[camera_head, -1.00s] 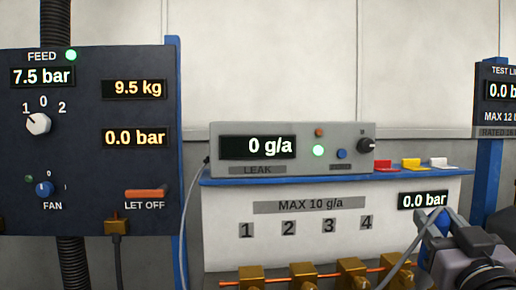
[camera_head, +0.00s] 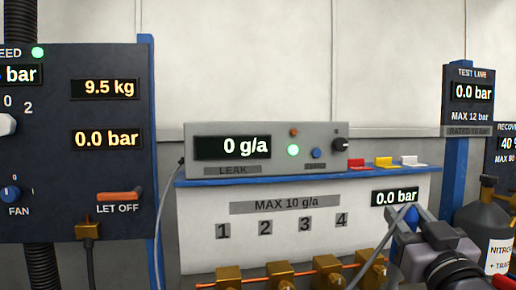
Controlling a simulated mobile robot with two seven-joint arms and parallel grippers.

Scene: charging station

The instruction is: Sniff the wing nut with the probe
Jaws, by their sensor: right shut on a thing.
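My right gripper (camera_head: 412,212) is at the lower right, in front of the white panel's right end. It is shut on a blue piece (camera_head: 411,218), apparently the probe's handle, mostly hidden between the fingers. A grey cable (camera_head: 380,250) runs down and left from there. The probe's tip is not clear. The grey leak meter (camera_head: 262,168) on the blue shelf reads 0 g/a, with a green light on. I cannot make out a wing nut; brass fittings (camera_head: 281,273) stand in a row at the bottom edge, cut off below. My left gripper is not in view.
The dark feed panel (camera_head: 60,185) stands at the left. Red, yellow and white clips (camera_head: 384,162) sit on the shelf's right. A test line post (camera_head: 455,180) and a dark nitrogen bottle (camera_head: 484,218) stand at the right, close to my right arm.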

